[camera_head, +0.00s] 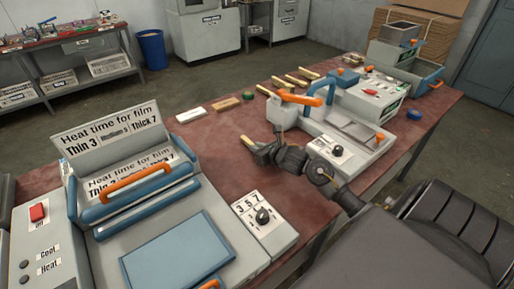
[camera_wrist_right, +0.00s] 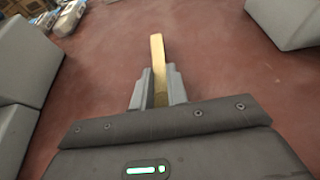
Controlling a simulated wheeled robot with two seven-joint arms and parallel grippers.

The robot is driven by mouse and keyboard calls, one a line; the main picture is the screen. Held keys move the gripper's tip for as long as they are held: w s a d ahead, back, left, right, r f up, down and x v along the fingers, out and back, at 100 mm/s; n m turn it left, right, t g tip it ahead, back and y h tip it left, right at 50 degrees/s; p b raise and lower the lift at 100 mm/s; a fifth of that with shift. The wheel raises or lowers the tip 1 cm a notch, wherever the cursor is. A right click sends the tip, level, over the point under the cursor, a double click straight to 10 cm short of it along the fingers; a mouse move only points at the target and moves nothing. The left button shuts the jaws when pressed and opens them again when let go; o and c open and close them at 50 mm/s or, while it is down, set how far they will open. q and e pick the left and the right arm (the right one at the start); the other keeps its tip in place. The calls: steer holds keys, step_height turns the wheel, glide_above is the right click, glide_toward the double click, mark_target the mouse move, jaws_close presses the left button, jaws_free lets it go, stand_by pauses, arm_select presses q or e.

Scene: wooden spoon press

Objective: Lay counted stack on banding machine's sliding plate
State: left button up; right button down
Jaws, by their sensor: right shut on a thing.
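My right gripper (camera_head: 256,153) is over the red-brown table between the left sealing machine and the middle machine. It is shut on a narrow, light wooden piece (camera_wrist_right: 157,60), which sticks out lengthwise from between the fingers in the right wrist view. I cannot tell how many layers it has. The middle machine (camera_head: 365,102), with an orange handle and a blue arm, seems to be the banding machine. A grey flat plate (camera_head: 352,128) shows on its front, apart from the held piece. My left gripper is not in view.
The sealing machine (camera_head: 160,225) fills the left front, with a dial box (camera_head: 262,222) beside it. Several wooden pieces (camera_head: 284,85) lie behind the middle machine. A white block (camera_head: 190,115), a brown block (camera_head: 225,104) and a green roll (camera_head: 247,95) lie at the back edge.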

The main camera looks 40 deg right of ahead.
steer(key=shift+f, duration=0.15)
steer(key=c, duration=1.4)
jaws_free()
steer(key=shift+r, duration=0.3)
steer(key=v, duration=1)
steer(key=shift+s+b, duration=0.3)
steer(key=shift+s, duration=0.05)
steer(key=shift+s+a+r, duration=0.1)
steer(key=shift+s+r, duration=0.25)
steer(key=shift+s, duration=0.25)
